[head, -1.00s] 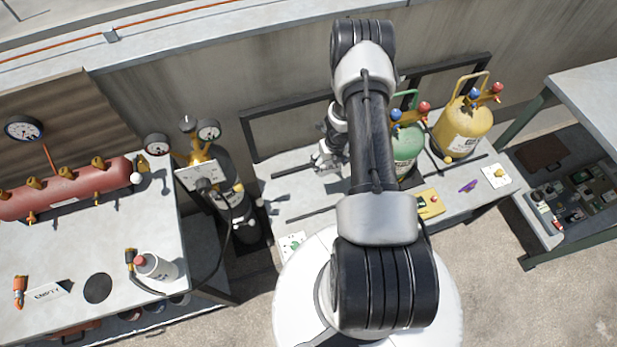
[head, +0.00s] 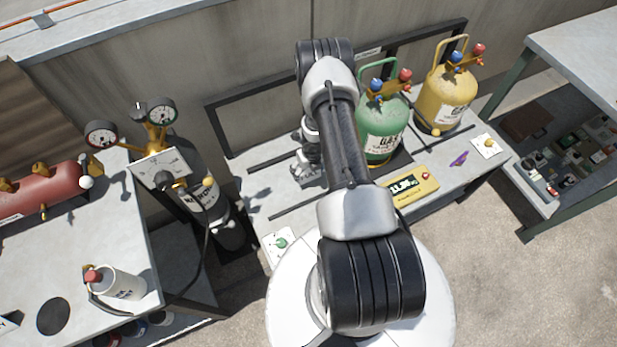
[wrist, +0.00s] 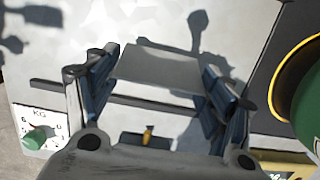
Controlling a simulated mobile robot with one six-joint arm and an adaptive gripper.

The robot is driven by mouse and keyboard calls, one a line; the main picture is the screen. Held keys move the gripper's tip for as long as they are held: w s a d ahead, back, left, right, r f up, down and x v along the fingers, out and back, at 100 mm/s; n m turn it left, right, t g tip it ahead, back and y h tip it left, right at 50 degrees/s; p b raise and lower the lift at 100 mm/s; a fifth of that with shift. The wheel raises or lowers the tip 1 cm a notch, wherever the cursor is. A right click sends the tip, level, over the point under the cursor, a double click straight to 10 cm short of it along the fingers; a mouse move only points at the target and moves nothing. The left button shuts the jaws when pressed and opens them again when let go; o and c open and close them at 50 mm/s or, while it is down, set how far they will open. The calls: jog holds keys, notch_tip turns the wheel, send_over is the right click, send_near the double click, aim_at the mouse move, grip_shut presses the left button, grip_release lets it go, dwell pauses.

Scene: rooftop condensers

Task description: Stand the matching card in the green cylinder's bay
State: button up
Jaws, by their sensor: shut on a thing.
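My gripper (head: 306,162) is over the left part of the bench, left of the green cylinder (head: 384,128). In the wrist view my gripper (wrist: 160,85) is shut on a plain grey card (wrist: 165,68), held between its two fingers. The card also shows in the head view (head: 309,178), small, with marks I cannot read. The green cylinder stands upright on the bench, its blue and red valves on top. Its side shows at the right edge of the wrist view (wrist: 308,100). My arm hides part of the bench beside it. I cannot tell whether the card touches the bench.
Two dark rails (head: 285,151) run along the bench. A white plate with a green knob (head: 281,244) sits at its front left. A yellow cylinder (head: 447,100), a yellow display box (head: 411,187) and a purple item (head: 458,159) are right. A dark cylinder (head: 208,200) stands left.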

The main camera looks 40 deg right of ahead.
aim_at(309, 175)
jog(key=shift+f+b, duration=0.75)
jog(key=shift+f, duration=1.2)
jog(key=shift+f, duration=0.1)
jog(key=shift+f+b, duration=0.15)
jog(key=shift+b, duration=0.15)
jog(key=o, duration=1)
jog(key=shift+c, duration=0.2)
